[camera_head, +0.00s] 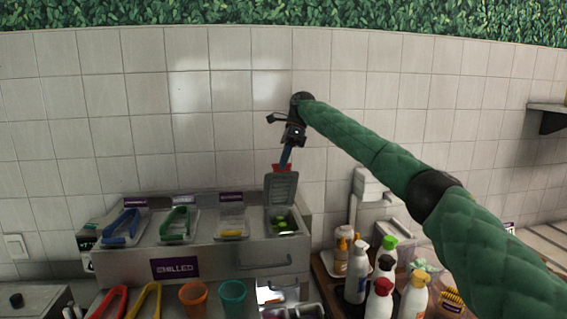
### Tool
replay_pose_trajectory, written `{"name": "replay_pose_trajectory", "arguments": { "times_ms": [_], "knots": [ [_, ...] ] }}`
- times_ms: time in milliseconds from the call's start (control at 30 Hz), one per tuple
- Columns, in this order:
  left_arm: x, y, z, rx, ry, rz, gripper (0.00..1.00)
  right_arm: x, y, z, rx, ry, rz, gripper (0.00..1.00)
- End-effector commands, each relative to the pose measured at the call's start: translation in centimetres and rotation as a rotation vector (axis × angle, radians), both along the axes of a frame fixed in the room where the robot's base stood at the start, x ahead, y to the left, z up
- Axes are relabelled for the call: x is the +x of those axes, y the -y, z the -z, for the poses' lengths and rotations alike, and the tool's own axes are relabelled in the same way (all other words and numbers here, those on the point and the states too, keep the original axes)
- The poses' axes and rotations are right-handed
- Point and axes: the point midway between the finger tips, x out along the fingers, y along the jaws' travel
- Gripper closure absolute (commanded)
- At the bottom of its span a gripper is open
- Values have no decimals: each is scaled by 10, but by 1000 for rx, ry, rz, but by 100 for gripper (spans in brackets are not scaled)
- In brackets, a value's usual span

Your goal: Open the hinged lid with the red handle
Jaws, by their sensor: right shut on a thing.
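The hinged lid (281,190) is grey and stands raised, nearly upright, at the back of the rightmost topping container (283,232). Its red handle (281,168) is at the lid's top edge. Green pieces show inside the open container. My right gripper (285,160) is above the lid with its fingers pointing down, shut on the red handle. The fingertips partly cover the handle. My left gripper is not in view.
Several bottles (358,270) crowd the right, below my right arm. A tiled wall rises behind.

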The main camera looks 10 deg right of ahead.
Motion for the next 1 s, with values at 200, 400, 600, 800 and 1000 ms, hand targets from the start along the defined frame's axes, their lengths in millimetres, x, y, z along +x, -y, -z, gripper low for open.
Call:
{"name": "replay_pose_trajectory", "arguments": {
  "times_ms": [200, 400, 600, 800, 1000],
  "knots": [
    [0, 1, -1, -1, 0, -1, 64, 0, 0, -5, 4, 3, -2, 100],
    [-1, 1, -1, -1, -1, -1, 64, 0, 0, -4, 4, 3, -1, 100],
    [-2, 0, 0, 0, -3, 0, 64, 0, 0, -4, 3, 3, -1, 82],
    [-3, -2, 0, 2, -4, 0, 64, 0, 0, -3, 2, 3, 0, 60],
    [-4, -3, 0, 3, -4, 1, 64, 0, 0, -3, 1, 3, -1, 60]
  ]
}}
